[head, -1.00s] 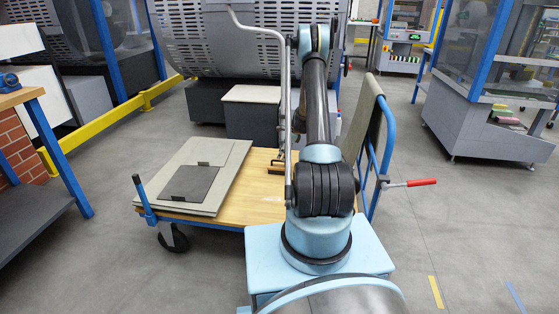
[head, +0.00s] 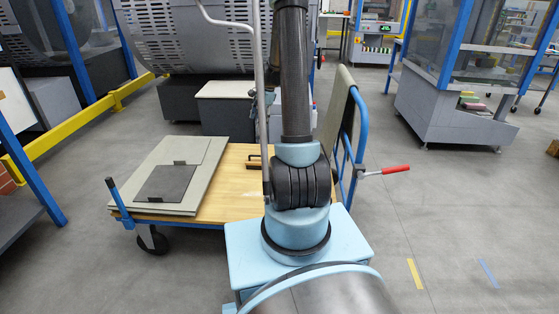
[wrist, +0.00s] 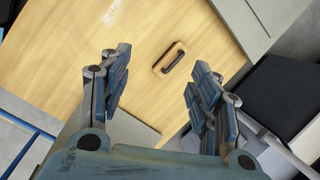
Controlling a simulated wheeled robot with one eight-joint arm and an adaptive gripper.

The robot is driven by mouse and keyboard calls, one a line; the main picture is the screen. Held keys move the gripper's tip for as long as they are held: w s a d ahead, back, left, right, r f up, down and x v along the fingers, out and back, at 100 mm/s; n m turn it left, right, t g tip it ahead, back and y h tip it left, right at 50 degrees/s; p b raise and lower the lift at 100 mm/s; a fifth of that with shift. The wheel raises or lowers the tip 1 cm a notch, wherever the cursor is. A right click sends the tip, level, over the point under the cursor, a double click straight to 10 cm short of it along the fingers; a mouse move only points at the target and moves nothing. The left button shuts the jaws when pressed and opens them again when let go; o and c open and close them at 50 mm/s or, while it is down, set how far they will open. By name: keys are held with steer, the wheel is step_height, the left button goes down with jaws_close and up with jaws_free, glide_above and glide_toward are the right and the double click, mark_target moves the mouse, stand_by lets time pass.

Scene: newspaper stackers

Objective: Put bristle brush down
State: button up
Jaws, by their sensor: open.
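The bristle brush (wrist: 170,58) is a small wooden block with a dark handle bar on top. It lies on the wooden deck (wrist: 90,35) of a cart in the wrist view, with bare wood around it. It also shows small beside my arm in the head view (head: 254,163); its bristles are hidden. My gripper (wrist: 160,62) is open and empty, its two fingers spread on either side of the brush in the picture. The brush appears beyond the fingertips, apart from them.
Grey boards (head: 160,185) with a dark sheet (head: 166,182) lie on the cart's left side. The cart's blue push frame (head: 359,130) with a red-handled lever (head: 385,171) stands at right. Behind is a perforated machine (head: 180,45) with a grey box (head: 229,105).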

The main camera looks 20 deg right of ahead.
steer(key=s+a+r+n+h, duration=0.1)
steer(key=s+r+n, duration=0.4)
steer(key=s, duration=0.7)
steer(key=s+a+r+n+h, duration=0.1)
steer(key=s+r+n, duration=0.2)
steer(key=s+r, duration=0.6)
steer(key=s+f+n, duration=0.3)
steer(key=s+f, duration=0.1)
steer(key=s, duration=0.7)
steer(key=s+f+n+h, duration=0.1)
steer(key=s+f+n, duration=0.3)
steer(key=s, duration=0.8)
steer(key=shift+s+d+f+t, duration=0.15)
steer(key=shift+s+d+t, duration=0.15)
steer(key=shift+t, duration=0.1)
steer(key=shift+w, duration=0.15)
steer(key=shift+w+f, duration=0.2)
steer(key=shift+w, duration=0.1)
